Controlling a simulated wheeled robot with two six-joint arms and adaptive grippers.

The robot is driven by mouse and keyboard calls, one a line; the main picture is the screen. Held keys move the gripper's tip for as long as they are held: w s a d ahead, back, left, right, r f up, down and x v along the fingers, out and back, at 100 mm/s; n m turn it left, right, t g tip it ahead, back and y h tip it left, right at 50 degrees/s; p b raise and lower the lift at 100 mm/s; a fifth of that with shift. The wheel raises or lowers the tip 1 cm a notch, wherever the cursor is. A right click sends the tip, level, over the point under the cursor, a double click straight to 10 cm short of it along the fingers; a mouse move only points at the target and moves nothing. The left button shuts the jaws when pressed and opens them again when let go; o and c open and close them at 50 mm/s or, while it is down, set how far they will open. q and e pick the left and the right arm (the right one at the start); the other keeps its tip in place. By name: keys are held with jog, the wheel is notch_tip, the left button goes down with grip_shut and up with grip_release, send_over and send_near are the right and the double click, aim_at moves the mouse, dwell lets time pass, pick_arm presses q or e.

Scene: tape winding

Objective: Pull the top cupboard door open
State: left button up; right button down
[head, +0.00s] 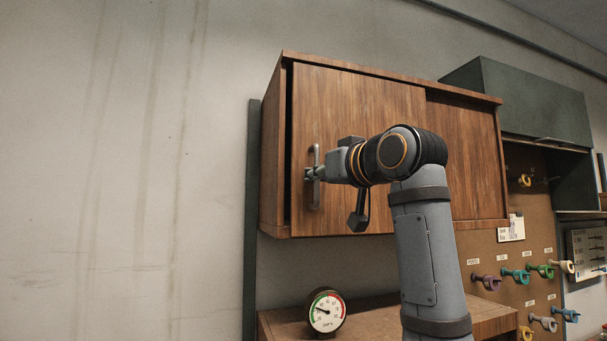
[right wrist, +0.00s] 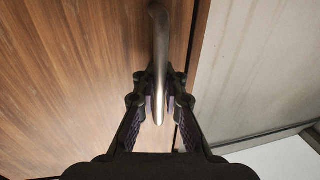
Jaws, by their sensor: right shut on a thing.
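The wooden top cupboard (head: 465,150) hangs on the wall. Its left door (head: 350,95) looks nearly shut, with a dark gap along its left edge. A vertical metal handle (head: 316,160) stands near that edge. My right gripper (head: 312,174) is shut on the handle. In the right wrist view the handle (right wrist: 158,35) runs down between the two fingers of my right gripper (right wrist: 160,100), with the wooden door (right wrist: 70,70) behind. My right arm covers part of the door's lower right. My left gripper is not in view.
A round gauge (head: 326,311) stands on a wooden surface (head: 380,315) below the cupboard. A pegboard (head: 515,260) with several coloured hooks is at the right, under a dark green cabinet (head: 535,100). The wall (head: 130,150) left of the cupboard is bare.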

jog(key=w+d+p, duration=0.4)
jog(key=d, duration=0.9)
jog(key=w+d+p, duration=0.5)
jog(key=d, duration=0.9)
jog(key=shift+d, duration=0.3)
jog(key=shift+f, duration=0.1)
jog(key=c, duration=1.7)
grip_release()
jog(key=shift+s, duration=0.15)
jog(key=shift+s+d, duration=0.15)
jog(key=shift+d, duration=0.1)
jog(key=shift+s, duration=0.1)
